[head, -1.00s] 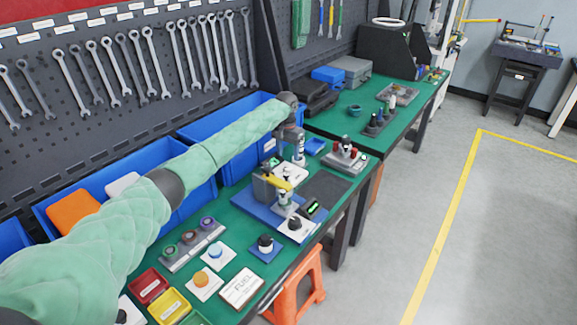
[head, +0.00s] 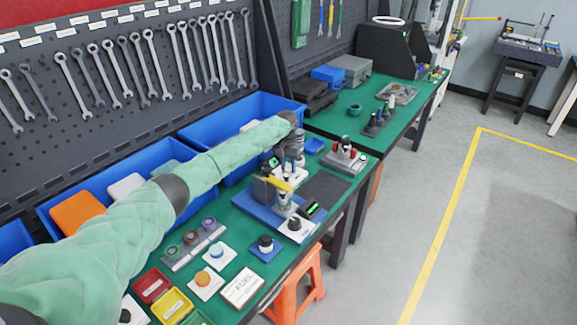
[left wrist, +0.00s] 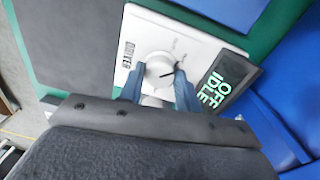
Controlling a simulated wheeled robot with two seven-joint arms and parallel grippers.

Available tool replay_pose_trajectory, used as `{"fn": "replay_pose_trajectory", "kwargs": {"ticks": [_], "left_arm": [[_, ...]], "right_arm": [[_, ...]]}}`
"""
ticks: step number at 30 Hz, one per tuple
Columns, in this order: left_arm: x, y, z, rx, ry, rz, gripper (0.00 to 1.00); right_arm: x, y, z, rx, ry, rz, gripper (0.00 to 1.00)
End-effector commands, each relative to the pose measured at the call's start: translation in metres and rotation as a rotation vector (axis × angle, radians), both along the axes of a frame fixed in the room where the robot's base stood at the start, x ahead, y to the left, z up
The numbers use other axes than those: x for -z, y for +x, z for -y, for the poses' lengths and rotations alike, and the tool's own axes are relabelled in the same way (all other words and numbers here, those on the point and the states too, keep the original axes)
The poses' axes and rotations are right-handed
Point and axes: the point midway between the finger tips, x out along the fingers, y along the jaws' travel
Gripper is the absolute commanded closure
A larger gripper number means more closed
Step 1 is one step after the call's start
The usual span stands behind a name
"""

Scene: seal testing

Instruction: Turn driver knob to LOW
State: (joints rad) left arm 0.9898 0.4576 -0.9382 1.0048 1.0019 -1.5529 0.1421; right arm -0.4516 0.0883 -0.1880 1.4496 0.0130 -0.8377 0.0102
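The driver knob (left wrist: 159,69) is a round white dial on a white plate (left wrist: 197,47) marked DRIVER. A dark pointer line on it faces right in the left wrist view. My left gripper (left wrist: 158,80) has its two blue fingers either side of the knob, parted around it; I cannot tell whether they touch it. A small display (left wrist: 222,88) beside the plate reads OFF IDLE in green. In the head view, my left gripper (head: 290,163) is over the driver plate (head: 291,175) and hides the knob. My right gripper is not in view.
A blue fixture (head: 250,207) with a grey and yellow device stands just in front of the driver plate. Blue bins (head: 236,120) line the back. A red-handled unit (head: 345,160) stands to the right. A dark mat (head: 325,188) is clear.

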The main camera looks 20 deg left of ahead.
Motion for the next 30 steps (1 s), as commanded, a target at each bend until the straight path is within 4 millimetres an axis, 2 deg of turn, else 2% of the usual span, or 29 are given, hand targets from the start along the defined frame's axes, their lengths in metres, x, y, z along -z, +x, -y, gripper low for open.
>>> {"fn": "replay_pose_trajectory", "kwargs": {"ticks": [13,30], "left_arm": [[0.000,0.000,0.000,0.069,-0.001,0.000,0.89],[0.000,0.001,0.001,0.491,-0.002,0.001,0.89]], "right_arm": [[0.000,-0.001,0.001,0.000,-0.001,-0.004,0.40],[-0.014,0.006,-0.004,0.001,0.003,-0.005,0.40]]}}
